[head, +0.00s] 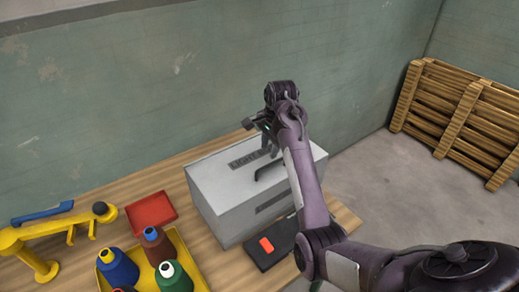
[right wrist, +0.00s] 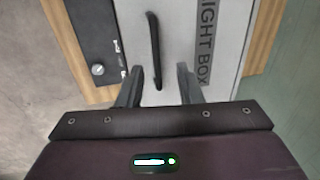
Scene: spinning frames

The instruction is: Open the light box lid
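The light box (head: 227,192) is a grey-white box standing on the wooden table, with its lid down. A black handle (head: 268,169) lies on its top, and dark lettering runs along the lid. In the right wrist view the lid (right wrist: 180,50) shows the words "IGHT BOX" and the black handle (right wrist: 154,50). My right gripper (head: 262,138) is above the lid. Its two fingers (right wrist: 160,82) are apart, with the handle's near end showing between them; I cannot tell whether they touch it. My left gripper is not in view.
A black panel (head: 262,256) with a red switch sits in front of the box. To the left are a yellow tray (head: 190,250) of thread cones, a red tray (head: 150,212) and a yellow stand (head: 60,232). A wall is behind; wooden pallets (head: 455,115) lean at right.

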